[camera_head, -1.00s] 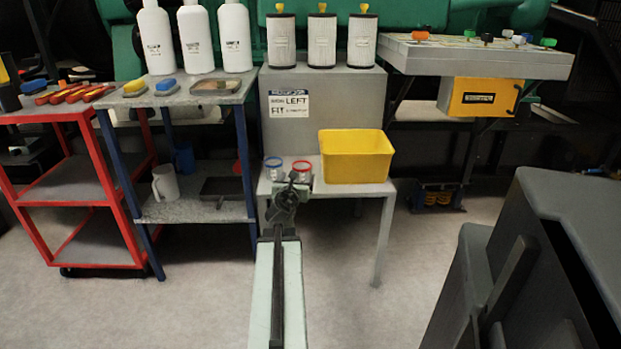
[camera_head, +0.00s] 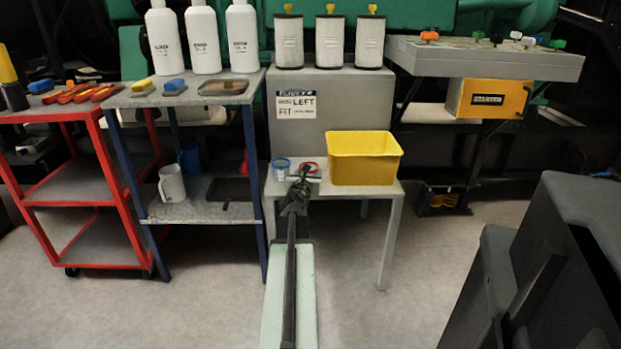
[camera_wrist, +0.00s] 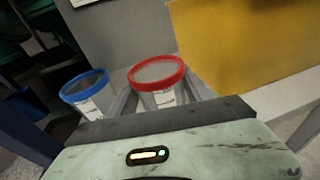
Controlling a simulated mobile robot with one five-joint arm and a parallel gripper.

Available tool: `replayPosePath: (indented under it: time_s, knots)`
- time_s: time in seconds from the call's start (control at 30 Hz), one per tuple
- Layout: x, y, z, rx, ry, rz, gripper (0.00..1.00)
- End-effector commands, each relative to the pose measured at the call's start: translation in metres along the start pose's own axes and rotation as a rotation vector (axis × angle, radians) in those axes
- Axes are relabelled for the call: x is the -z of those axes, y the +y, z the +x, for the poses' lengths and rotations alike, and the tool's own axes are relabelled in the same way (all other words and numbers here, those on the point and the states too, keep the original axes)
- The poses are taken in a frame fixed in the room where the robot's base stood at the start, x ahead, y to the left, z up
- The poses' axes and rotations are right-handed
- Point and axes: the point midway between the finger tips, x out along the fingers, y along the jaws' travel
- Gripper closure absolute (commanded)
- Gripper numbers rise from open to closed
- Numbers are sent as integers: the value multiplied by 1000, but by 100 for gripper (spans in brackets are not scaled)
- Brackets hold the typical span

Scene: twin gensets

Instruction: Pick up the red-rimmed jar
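The red-rimmed jar (camera_wrist: 158,84) stands upright, clear-walled with a pale label, just ahead of my gripper in the wrist view. My gripper (camera_wrist: 161,92) has one grey finger on each side of this jar; the fingers are spread, and I see no clear grip on it. The jar's lower part is hidden behind the gripper body. In the head view the red-rimmed jar (camera_head: 309,167) is on the small grey table (camera_head: 388,190), partly covered by my gripper (camera_head: 302,180). A blue-rimmed jar (camera_wrist: 86,94) stands close to its left, outside the fingers.
A yellow bin (camera_head: 364,160) stands on the same table, just right of the red-rimmed jar. A grey box marked LEFT (camera_head: 320,105) rises behind the jars. A blue-legged shelf (camera_head: 190,98) is at left. A dark grey cabinet (camera_head: 570,260) fills the right foreground. Open floor lies between.

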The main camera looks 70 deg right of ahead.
Motion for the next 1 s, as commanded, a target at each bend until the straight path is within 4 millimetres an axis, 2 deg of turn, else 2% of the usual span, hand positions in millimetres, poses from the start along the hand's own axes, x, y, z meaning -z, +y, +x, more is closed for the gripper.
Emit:
replayPosePath:
  time_s: [0.23, 0.37, 0.47, 0.8, 0.9, 1.0]
  knots:
    - [-1, -2, 0, 3, 0, 1, 82]
    - [-9, -3, -1, 3, 0, 1, 82]
    - [-23, -3, -3, 4, 0, 1, 82]
    - [-93, -4, -13, 5, 0, 1, 82]
    - [-101, -4, -14, 5, 0, 1, 82]
    - [-102, -4, -14, 5, 0, 1, 82]
